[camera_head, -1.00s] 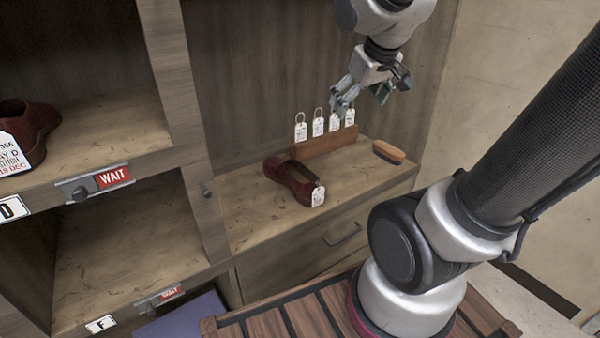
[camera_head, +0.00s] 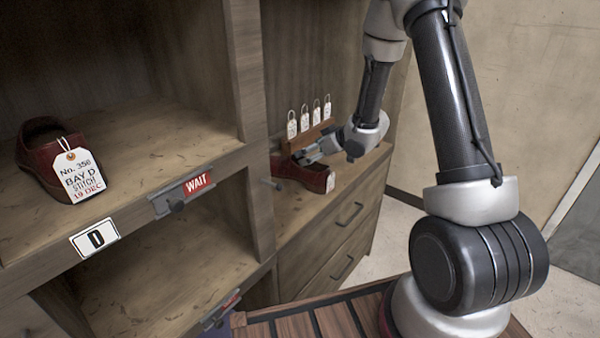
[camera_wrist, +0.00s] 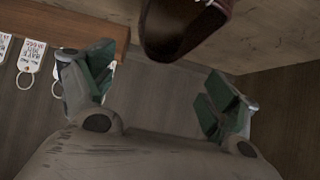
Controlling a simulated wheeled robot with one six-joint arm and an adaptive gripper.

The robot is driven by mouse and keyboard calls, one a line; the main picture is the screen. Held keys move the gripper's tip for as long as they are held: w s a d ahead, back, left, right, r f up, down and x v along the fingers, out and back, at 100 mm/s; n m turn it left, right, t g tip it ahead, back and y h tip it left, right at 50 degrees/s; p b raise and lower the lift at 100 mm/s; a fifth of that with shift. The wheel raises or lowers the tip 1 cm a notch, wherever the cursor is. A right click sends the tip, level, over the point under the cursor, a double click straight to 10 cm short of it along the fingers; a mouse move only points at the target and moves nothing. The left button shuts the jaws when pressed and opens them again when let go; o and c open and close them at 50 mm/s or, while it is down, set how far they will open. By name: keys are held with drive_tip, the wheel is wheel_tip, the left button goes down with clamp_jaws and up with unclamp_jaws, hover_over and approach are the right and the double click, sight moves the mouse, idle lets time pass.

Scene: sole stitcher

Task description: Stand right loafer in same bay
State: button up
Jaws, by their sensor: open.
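A dark red-brown loafer (camera_head: 318,179) with a white tag (camera_head: 330,182) lies on the wooden counter right of the bays. My gripper (camera_head: 308,156) is over its rear opening, partly hiding it. In the wrist view my gripper (camera_wrist: 155,90) is open, its green-padded fingers wide apart. The loafer's dark end (camera_wrist: 178,35) shows ahead of the gap between them, and nothing is held. The other loafer (camera_head: 38,160) stands in bay D, its tag (camera_head: 79,175) reading "No. 356 BAY D STITCH 19 DEC". The bay label D (camera_head: 95,238) is on the shelf edge.
A red WAIT slider (camera_head: 196,184) is on bay D's front edge. An upright divider (camera_head: 250,130) separates bay and counter. Several tags (camera_head: 304,118) stand on a wooden rack behind the loafer. Bay D's floor is bare right of its loafer.

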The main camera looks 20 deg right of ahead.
sight(299, 159)
drive_tip(key=x, duration=0.7)
drive_tip(key=shift+d+f, duration=0.1)
drive_tip(key=shift+f, duration=0.3)
clamp_jaws()
